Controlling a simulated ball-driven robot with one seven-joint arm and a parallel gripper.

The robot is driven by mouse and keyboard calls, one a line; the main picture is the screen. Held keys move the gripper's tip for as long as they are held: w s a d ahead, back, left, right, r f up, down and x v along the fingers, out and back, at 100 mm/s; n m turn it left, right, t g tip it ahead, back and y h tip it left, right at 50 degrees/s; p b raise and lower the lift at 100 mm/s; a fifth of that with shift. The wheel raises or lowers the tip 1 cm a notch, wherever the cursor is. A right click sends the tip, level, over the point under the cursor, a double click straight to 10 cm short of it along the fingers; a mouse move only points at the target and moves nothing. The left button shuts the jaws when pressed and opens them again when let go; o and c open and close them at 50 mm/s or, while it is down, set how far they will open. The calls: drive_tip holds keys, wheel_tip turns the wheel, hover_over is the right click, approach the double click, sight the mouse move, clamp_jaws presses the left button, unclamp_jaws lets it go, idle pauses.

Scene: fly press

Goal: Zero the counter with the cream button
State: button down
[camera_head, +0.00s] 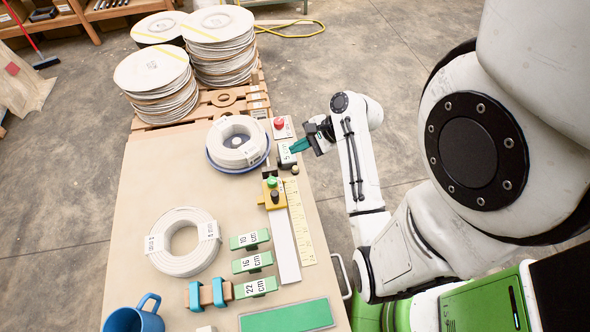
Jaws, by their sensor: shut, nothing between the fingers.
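A small dark box with a white marked face, which looks like the counter (286,155), stands at the right edge of the bench, just right of the white coil on the blue turntable. A small round knob (295,169) sits at its near side; I cannot tell whether it is the cream button. My gripper (296,147) has teal fingers, is shut and empty, and points left at the top right of the counter. Its fingertips overlap the counter in the picture; whether they touch it is unclear. The gripper hides part of that area.
A red button on a pale box (281,127) is close behind the counter. A yellow block with green and black knobs (272,193) and a yellow ruler (300,222) lie nearer. The blue turntable (211,163) is left. Green length blocks (252,261) lie in front.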

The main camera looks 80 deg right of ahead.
sight(295, 169)
wheel_tip(295, 169, down, 4)
drive_tip(key=b, duration=0.4)
drive_tip(key=shift+f+b, duration=0.4)
drive_tip(key=shift+f, duration=0.7)
drive_tip(key=shift+f+p, duration=0.3)
idle(0.9)
